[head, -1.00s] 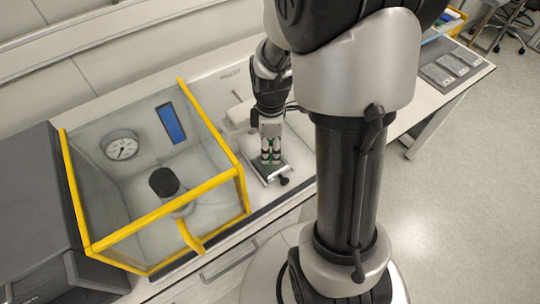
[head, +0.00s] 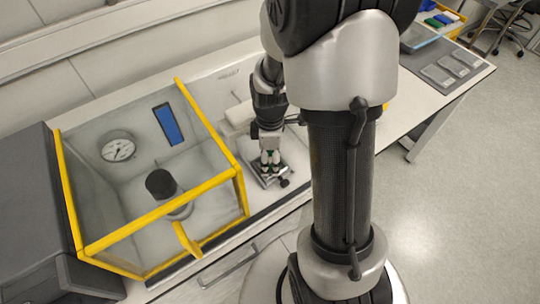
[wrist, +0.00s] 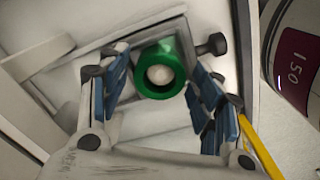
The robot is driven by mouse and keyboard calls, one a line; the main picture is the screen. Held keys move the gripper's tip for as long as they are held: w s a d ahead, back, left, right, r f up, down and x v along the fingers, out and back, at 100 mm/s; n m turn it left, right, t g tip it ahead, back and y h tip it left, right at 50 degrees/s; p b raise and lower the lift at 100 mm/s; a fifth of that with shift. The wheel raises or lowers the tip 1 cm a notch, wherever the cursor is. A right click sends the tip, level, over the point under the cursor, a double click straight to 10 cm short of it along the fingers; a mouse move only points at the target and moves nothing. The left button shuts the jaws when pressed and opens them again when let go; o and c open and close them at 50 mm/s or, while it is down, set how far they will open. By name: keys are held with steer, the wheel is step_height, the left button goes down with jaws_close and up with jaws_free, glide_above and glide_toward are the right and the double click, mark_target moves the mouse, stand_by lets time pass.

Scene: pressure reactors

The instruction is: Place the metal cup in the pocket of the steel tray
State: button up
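My gripper (wrist: 163,95) is open, with blue-padded fingers on either side of a green ring (wrist: 160,88) that has a pale round centre. A gap shows between the ring and the pads in the wrist view. The ring sits over a square metal holder with a black knob (wrist: 212,44). In the head view my gripper (head: 270,168) is low over this holder (head: 253,176) on the bench. I cannot tell whether the green-ringed piece is the metal cup. Flat grey trays (head: 467,59) lie at the far right; I cannot make out a pocket.
A clear box with a yellow frame (head: 240,190) stands left of my gripper, with a gauge (head: 118,147) and a black-topped vessel (head: 161,183). A white block (head: 238,113) is behind. A rounded body with a red "150" label (wrist: 295,70) is close at right in the wrist view.

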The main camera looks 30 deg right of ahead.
stand_by(0.3)
step_height(320, 180, up, 11)
steer(key=p, duration=0.4)
steer(key=s+a+r+m+t, duration=0.1)
steer(key=s+a+r+m, duration=0.2)
steer(key=s+r+m, duration=0.1)
steer(key=s+a+r+m+t, duration=0.2)
steer(key=s+a+r+m, duration=0.1)
steer(key=s+a+r, duration=0.1)
steer(key=s+a+r+m+t, duration=0.1)
steer(key=s+a+r+m, duration=0.2)
steer(key=r, duration=0.4)
steer(key=shift+s+a+r+m+t, duration=0.2)
steer(key=shift+s+m, duration=0.2)
steer(key=shift+s, duration=0.25)
steer(key=shift+s+a+r+m+t, duration=0.15)
steer(key=shift+s+m, duration=0.25)
steer(key=shift+s, duration=0.25)
steer(key=shift+c, duration=0.2)
